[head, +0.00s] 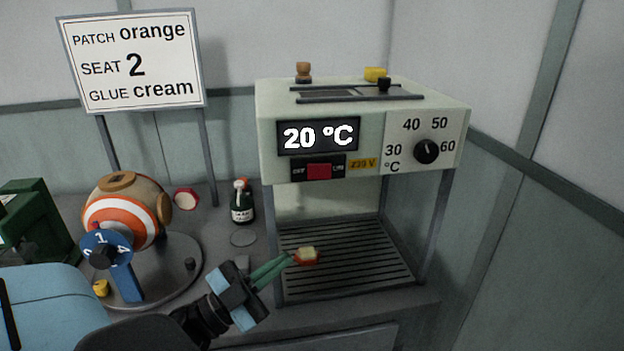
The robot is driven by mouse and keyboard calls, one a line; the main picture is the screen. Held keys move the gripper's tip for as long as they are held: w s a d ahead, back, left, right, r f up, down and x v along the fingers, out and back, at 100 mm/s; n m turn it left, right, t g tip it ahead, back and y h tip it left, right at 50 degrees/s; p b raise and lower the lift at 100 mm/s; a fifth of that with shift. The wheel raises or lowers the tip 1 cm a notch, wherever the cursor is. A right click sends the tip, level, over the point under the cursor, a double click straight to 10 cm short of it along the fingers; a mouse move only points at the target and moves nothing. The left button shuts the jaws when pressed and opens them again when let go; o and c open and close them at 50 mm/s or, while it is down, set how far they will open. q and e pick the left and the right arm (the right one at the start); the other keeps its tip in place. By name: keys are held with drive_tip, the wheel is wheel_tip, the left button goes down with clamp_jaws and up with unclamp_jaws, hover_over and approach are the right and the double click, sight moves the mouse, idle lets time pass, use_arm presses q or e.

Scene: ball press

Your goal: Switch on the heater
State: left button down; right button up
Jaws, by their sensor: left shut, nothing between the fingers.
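The heater (266,125) is a pale box on legs above a slatted grate (350,275). Its lit display (318,137) reads 20 °C. Below the display is a red switch (319,171) between small labels that look like OFF and ON; which way it is set I cannot tell. A black dial knob (426,151) sits on the right of the front, among marks from 30 to 60. My left gripper (293,258), with green fingers, is shut and empty, low in front of the grate and below the switch, apart from it. My right gripper is not in view.
A small cream and red piece (307,256) shows at the left fingertips; whether they touch is unclear. A striped ball (126,212) on a round stand, a dark bottle (242,203) and a green box (34,228) stand left. A sign (132,62) stands behind.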

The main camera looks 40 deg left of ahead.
sight(319, 171)
use_arm(q)
drive_tip(key=s+a+r+m+g+h+b, duration=0.1)
drive_tip(key=r+m+g, duration=0.5)
drive_tip(key=r+m, duration=0.8)
drive_tip(key=shift+s+a+g+h+b, duration=0.35)
drive_tip(key=shift+s+h+b, duration=0.35)
drive_tip(key=shift+s+h, duration=0.4)
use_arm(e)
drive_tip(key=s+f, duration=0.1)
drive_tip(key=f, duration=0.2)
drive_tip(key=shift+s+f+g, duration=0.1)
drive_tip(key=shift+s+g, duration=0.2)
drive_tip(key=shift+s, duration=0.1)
use_arm(q)
drive_tip(key=shift+r, duration=0.1)
drive_tip(key=w+d+p, duration=0.1)
drive_tip(key=w+d, duration=0.2)
drive_tip(key=w, duration=0.8)
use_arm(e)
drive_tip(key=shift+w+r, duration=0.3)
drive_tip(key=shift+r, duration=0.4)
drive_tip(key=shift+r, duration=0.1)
